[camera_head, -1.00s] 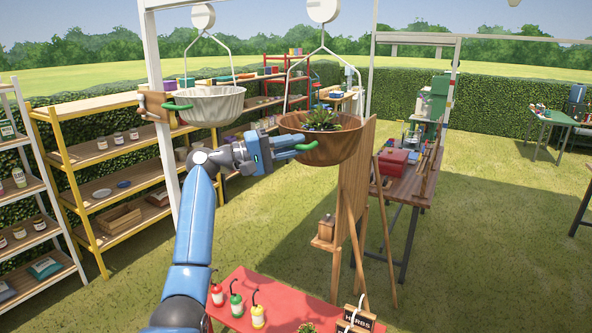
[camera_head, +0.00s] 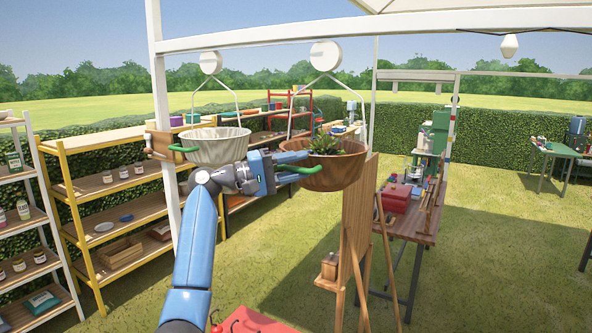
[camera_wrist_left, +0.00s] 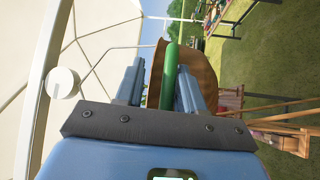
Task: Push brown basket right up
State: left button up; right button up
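The brown basket (camera_head: 335,178) hangs by thin white cords below a round white disc (camera_head: 325,56) and holds a green plant (camera_head: 324,145). A green handle (camera_head: 303,169) sticks out from its left side. My left gripper (camera_head: 286,166) is at this handle, left of the basket. In the left wrist view, the fingers are apart, with the green handle (camera_wrist_left: 169,75) between them. The handle lies close to the right finger, with a gap to the left one. The brown basket (camera_wrist_left: 203,82) is behind the handle. My right gripper is out of view.
A white basket (camera_head: 222,148) hangs to the left, behind my arm. A wooden easel (camera_head: 356,240) stands just below and right of the brown basket. A work table (camera_head: 418,232) with a red box is farther right. A yellow shelf (camera_head: 110,190) stands at left.

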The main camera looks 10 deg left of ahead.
pick_arm(q)
jog(key=shift+f, duration=0.2)
jog(key=shift+s+a+f+b, duration=0.2)
jog(key=shift+a+b, duration=0.25)
jog(key=r+b+v, duration=0.1)
jog(key=b+v, duration=0.3)
jog(key=v, duration=0.5)
jog(key=shift+a+f, duration=0.3)
jog(key=shift+s, duration=0.15)
